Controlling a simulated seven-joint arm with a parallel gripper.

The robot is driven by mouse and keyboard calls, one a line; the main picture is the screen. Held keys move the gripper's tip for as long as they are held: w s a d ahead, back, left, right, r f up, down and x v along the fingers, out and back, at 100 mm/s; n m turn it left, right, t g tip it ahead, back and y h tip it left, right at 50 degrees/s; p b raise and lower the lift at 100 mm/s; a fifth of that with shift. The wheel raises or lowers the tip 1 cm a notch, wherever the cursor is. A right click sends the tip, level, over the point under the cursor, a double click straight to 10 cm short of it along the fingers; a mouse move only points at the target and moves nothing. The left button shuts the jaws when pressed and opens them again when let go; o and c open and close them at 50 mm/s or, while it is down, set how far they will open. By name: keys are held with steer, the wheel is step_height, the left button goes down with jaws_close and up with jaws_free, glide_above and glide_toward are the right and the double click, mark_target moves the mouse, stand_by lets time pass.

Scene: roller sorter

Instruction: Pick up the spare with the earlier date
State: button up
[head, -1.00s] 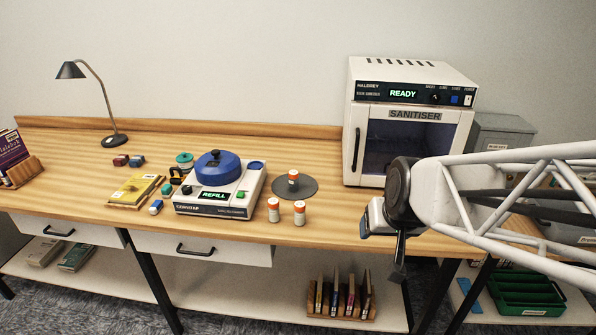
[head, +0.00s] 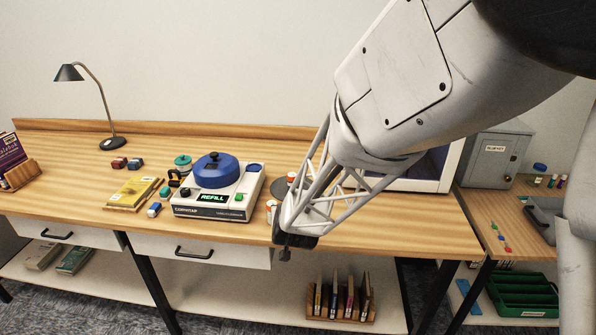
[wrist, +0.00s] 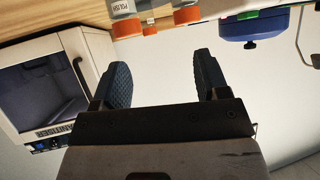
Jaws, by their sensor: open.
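Small white containers with orange caps are the likely spares. In the head view one (head: 271,206) stands on the bench, partly behind my arm, and another (head: 291,176) on the dark round disc (head: 279,187). In the upside-down wrist view, two larger ones show at the top edge: one labelled "POLISH" (wrist: 128,26) and another (wrist: 187,15). A smaller one (wrist: 149,29) lies between them. No date is legible. My gripper (wrist: 162,62) is open and empty, its fingers apart from the containers. In the head view it (head: 286,252) hangs at the bench's front edge.
A white machine with a blue lid (head: 213,172) reads "REFILL", left of the containers. The sanitiser (wrist: 50,85) is mostly hidden by my arm in the head view. A yellow book (head: 133,192) lies further left. A drawer (head: 202,247) is below the bench edge.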

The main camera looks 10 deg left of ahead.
steer(key=shift+t, duration=0.7)
steer(key=a+f, duration=0.2)
steer(key=w+a+f, duration=0.1)
steer(key=a+f, duration=0.1)
steer(key=shift+w+a, duration=0.15)
steer(key=shift+a, duration=0.2)
steer(key=shift+x, duration=1.3)
steer(key=shift+x, duration=2.6)
steer(key=c, duration=1)
steer(key=shift+r, duration=0.1)
steer(key=shift+c, duration=0.2)
